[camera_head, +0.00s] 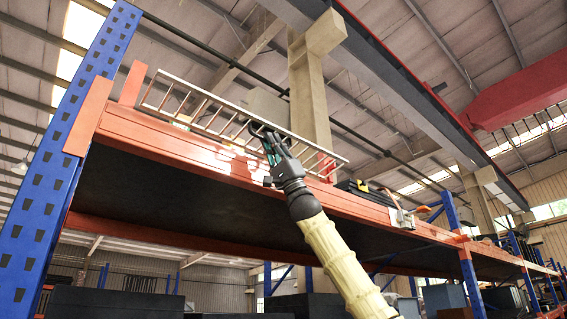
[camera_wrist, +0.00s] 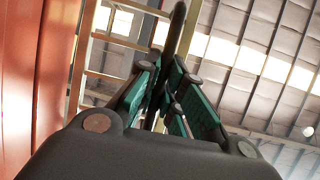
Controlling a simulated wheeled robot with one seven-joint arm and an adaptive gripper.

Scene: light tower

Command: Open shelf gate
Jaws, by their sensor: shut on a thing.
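The shelf gate (camera_head: 190,104), a pale metal frame like a ladder with two long rails and several short rungs, stands along the top front of the orange shelf beam (camera_head: 150,134). My gripper (camera_head: 266,134) is at the gate's upper rail, a little right of its middle, and is shut on it. In the wrist view the green-sided fingers (camera_wrist: 163,88) close together, and the gate's rail and rungs (camera_wrist: 112,41) show just left of and behind them. The exact contact between fingertips and rail is partly hidden by the fingers.
A blue rack post (camera_head: 50,190) rises at the left, and another blue post (camera_head: 466,262) at the right. A black box (camera_head: 362,190) sits on the beam right of the gate. A concrete column (camera_head: 312,95) stands behind. The air in front of the gate is clear.

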